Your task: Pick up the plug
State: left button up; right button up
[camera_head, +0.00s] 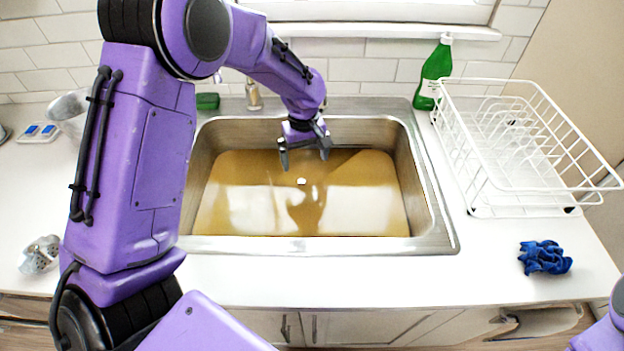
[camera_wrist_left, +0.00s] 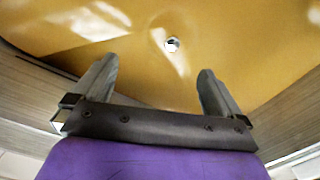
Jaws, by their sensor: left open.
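The plug (camera_head: 301,181) shows as a small pale spot in the middle of the brownish-yellow water in the metal sink (camera_head: 330,245). In the left wrist view the plug (camera_wrist_left: 171,44) is a small light disc with a dark edge, beyond the fingertips and between their lines. My left gripper (camera_head: 305,160) is open and empty, over the sink towards its back, apart from the plug. Its two fingers also show in the left wrist view (camera_wrist_left: 158,80). My right gripper is not in view.
A white dish rack (camera_head: 500,140) and a green bottle (camera_head: 434,72) stand right of the sink. A crumpled blue cloth (camera_head: 545,257) lies at the front right. The tap is partly hidden behind my left arm. The counter in front of the sink is clear.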

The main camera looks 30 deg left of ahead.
aim_at(301, 181)
pick_arm(q)
jog(key=s+f, duration=0.2)
jog(key=shift+s+f, duration=0.3)
jog(key=shift+s, duration=0.05)
jog(key=f, duration=0.3)
jog(key=w+f+p, duration=0.1)
jog(key=f, duration=0.1)
jog(key=shift+d+f, duration=0.1)
jog(key=shift+f, duration=0.2)
jog(key=shift+s+r, duration=0.2)
jog(key=shift+s, duration=0.2)
jog(key=shift+w, duration=0.1)
jog(key=c, duration=1.1)
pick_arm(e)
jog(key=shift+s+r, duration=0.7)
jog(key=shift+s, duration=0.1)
